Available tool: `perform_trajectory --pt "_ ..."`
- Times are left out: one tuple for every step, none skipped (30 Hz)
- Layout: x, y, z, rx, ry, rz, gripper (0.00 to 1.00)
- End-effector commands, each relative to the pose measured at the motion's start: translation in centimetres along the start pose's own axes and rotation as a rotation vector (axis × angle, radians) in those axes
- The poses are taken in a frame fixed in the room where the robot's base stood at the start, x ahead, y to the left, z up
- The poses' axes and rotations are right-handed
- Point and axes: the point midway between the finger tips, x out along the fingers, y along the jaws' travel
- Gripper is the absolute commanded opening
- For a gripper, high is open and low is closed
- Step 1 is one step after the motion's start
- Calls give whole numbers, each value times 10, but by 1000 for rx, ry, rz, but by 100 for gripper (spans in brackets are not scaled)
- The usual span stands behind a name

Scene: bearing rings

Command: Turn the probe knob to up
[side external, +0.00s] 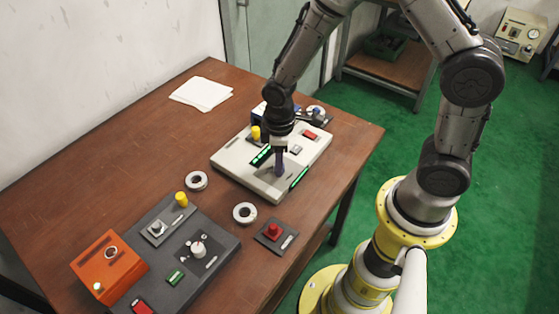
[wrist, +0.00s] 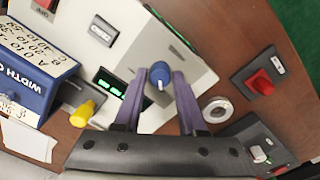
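A blue knob (wrist: 160,75) with a white pointer line stands on the white panel (wrist: 190,50) in the wrist view. Its pointer faces the bottom of that picture. I cannot read a label naming it as the probe knob. My gripper (wrist: 158,79) has its two purple fingers on either side of the knob, with a small gap visible on each side. In the side view my gripper (side external: 279,163) points down low over the near part of the white panel (side external: 228,160), and its fingers hide the knob.
A red button (side external: 273,231) and white rings (side external: 245,213) (side external: 196,180) lie nearby. A dark panel (side external: 220,238) and orange box (side external: 107,268) stand at the front. The table's back left is mostly clear.

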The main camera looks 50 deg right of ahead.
Motion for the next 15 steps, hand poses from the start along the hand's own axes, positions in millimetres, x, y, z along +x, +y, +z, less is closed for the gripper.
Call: perform_trajectory --pt "0 0 0 0 1 0 52" --pt "0 0 0 0 0 0 57" --pt "0 0 0 1 0 0 64" --pt "0 0 0 1 0 0 64" --pt "0 0 0 1 0 0 64" --pt "1 0 0 1 -1 -1 64" --pt "1 0 0 1 -1 -1 64" --pt "1 0 0 1 -1 -1 64" --pt "1 0 0 2 -1 -1 64" --pt "1 0 0 2 -1 -1 64" --pt "1 0 0 2 -1 -1 64" --pt "0 0 0 2 -1 -1 64" --pt "-1 0 0 2 0 0 64" --pt "-3 0 0 2 1 0 64" --pt "-6 0 0 2 2 1 64"
